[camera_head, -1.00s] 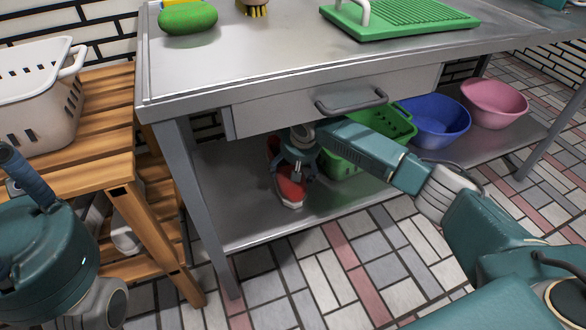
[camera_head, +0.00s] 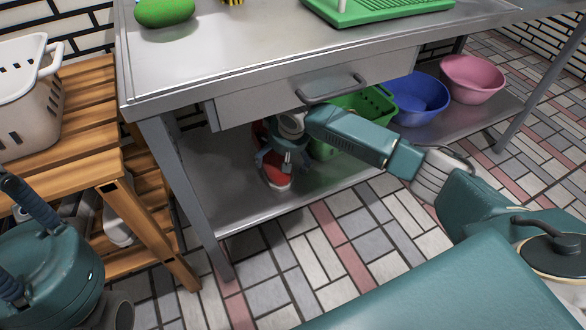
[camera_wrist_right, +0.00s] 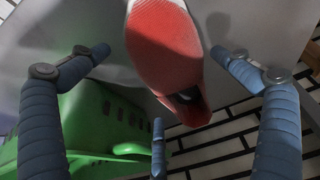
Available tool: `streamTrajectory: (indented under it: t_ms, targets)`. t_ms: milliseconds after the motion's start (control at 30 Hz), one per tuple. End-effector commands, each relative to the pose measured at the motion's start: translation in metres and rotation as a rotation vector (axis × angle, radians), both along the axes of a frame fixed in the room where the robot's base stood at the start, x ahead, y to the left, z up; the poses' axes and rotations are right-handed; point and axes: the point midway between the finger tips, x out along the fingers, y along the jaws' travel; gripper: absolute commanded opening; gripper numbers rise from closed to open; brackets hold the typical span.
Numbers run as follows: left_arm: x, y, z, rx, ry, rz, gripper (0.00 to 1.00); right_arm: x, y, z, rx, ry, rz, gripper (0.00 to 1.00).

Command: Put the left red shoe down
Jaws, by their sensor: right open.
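The red shoe (camera_head: 277,178) rests on the metal lower shelf (camera_head: 240,205) under the table, near its left end. Its pale toe points to the front edge. In the right wrist view the red shoe (camera_wrist_right: 165,45) lies between the spread fingers, with a gap on each side. My right gripper (camera_head: 284,168) is above the shoe, open, and hides part of it; it also shows in the right wrist view (camera_wrist_right: 160,65).
A green basket (camera_head: 350,115) stands right beside my right gripper, and it is close in the right wrist view (camera_wrist_right: 105,120). A blue bowl (camera_head: 418,98) and a pink bowl (camera_head: 472,78) stand farther right. The drawer (camera_head: 310,90) hangs just above my arm. A table leg (camera_head: 185,190) is at left.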

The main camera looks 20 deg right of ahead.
Motion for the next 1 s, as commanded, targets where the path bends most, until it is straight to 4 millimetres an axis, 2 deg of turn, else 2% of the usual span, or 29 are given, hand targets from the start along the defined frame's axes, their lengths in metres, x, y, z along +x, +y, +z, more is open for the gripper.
streamTrajectory:
  t_ms: [33, 200, 400, 600, 1000]
  targets:
    - [0.001, 0.000, 0.003, 0.000, 0.030, -0.001, 0.27, -0.014, -0.001, 0.006, 0.000, 0.002, 0.001, 1.00]
    - [-0.003, 0.003, -0.004, -0.006, 0.088, -0.005, 0.27, -0.053, 0.000, 0.006, 0.001, 0.001, 0.002, 1.00]
    - [-0.003, 0.003, 0.008, -0.008, 0.087, -0.005, 0.27, -0.082, -0.001, 0.003, 0.001, -0.002, 0.000, 1.00]
    - [-0.003, 0.003, 0.010, -0.007, 0.086, -0.005, 0.27, -0.092, -0.001, 0.002, 0.002, -0.003, -0.001, 1.00]
    - [-0.003, 0.002, 0.009, -0.007, 0.087, -0.005, 0.27, -0.092, -0.001, 0.001, 0.002, -0.003, -0.001, 1.00]
